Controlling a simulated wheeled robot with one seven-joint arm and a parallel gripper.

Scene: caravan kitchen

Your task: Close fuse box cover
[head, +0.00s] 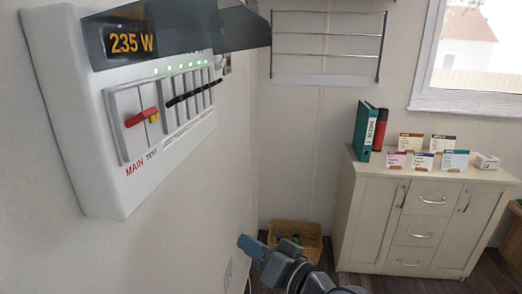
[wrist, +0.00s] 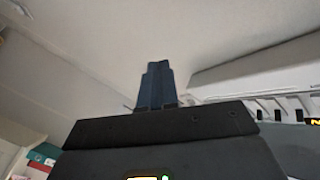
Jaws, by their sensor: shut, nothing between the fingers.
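The white fuse box (head: 75,110) is on the wall at the left of the head view. Its dark smoky cover (head: 190,28) is raised and sticks out above the row of switches. A red main switch (head: 141,117) and several black switches show uncovered below it. My gripper (head: 250,246) is low in the head view, below and to the right of the fuse box, apart from it. In the wrist view my blue fingers (wrist: 157,85) are together and empty. The fuse box (wrist: 260,70) shows at the right there; the cover is not clear in that view.
A cream cabinet (head: 420,222) stands at the back right with a green binder (head: 365,131), a red binder and several small cards on top. A wicker basket (head: 305,240) is on the floor by the wall. A wire rack (head: 328,45) hangs on the back wall.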

